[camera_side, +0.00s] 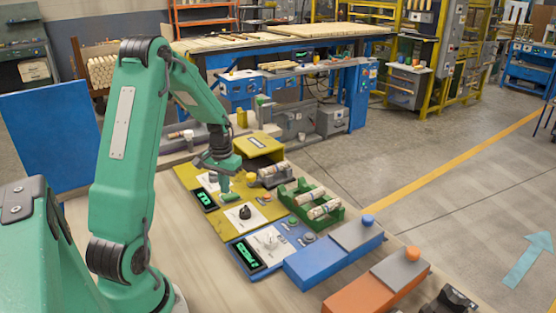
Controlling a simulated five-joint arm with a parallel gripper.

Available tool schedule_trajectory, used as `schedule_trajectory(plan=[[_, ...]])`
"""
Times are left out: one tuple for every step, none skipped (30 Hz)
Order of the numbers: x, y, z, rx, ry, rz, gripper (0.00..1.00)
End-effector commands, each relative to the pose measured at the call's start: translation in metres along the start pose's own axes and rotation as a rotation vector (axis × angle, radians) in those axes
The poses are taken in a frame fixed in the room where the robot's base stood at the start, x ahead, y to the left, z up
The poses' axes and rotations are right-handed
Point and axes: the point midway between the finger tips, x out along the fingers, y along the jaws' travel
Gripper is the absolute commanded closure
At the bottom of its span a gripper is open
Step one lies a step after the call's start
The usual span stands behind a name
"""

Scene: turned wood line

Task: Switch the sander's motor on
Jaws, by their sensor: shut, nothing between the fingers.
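My green gripper (224,194) is shut and empty, pointing down close over the yellow panel (188,178). I cannot tell whether its tip touches the panel. The yellow panel carries a dark display (205,200) with green figures, a black knob (245,212) on a white plate, and small buttons (265,198) at its right. A blue panel (238,247) in front has another lit display (247,255), a pale knob (270,242) and a green button (292,221). No label that I can read tells which panel is the sander's.
A green rack (325,215) holding turned wood pieces stands right of the panels. Blue boxes with a blue knob (368,220) and an orange box with an orange knob (412,252) lie nearer. A yellow housing (259,145) stands behind the gripper.

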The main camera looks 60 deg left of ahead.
Motion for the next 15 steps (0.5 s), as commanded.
schedule_trajectory(plan=[[0.0008, 0.0000, 0.0002, 0.000, -0.001, 0.000, 1.00], [0.0012, 0.0000, 0.0002, 0.000, -0.001, 0.000, 1.00], [0.0016, 0.0000, 0.0002, 0.000, -0.001, 0.000, 1.00], [0.0019, 0.0000, 0.0002, 0.000, -0.001, 0.000, 1.00], [0.0022, 0.0000, 0.0002, 0.000, -0.001, 0.000, 1.00], [0.0026, 0.0000, 0.0002, 0.000, -0.001, 0.000, 1.00], [0.0030, 0.0000, 0.0002, 0.000, -0.001, 0.000, 1.00], [0.0033, 0.0000, 0.0002, 0.000, -0.001, 0.000, 1.00], [0.0037, 0.0000, 0.0002, 0.000, -0.001, 0.000, 1.00], [0.0040, 0.0000, 0.0001, 0.000, -0.001, 0.000, 1.00], [0.0043, 0.0000, 0.0001, 0.000, -0.001, 0.000, 1.00], [0.0047, 0.0000, 0.0001, 0.000, -0.001, 0.000, 1.00], [0.0050, 0.0000, 0.0001, 0.000, 0.000, 0.000, 1.00], [0.0053, 0.0000, 0.0000, 0.000, 0.000, 0.000, 1.00], [0.0057, 0.0000, 0.0000, 0.000, 0.000, 0.000, 1.00]])
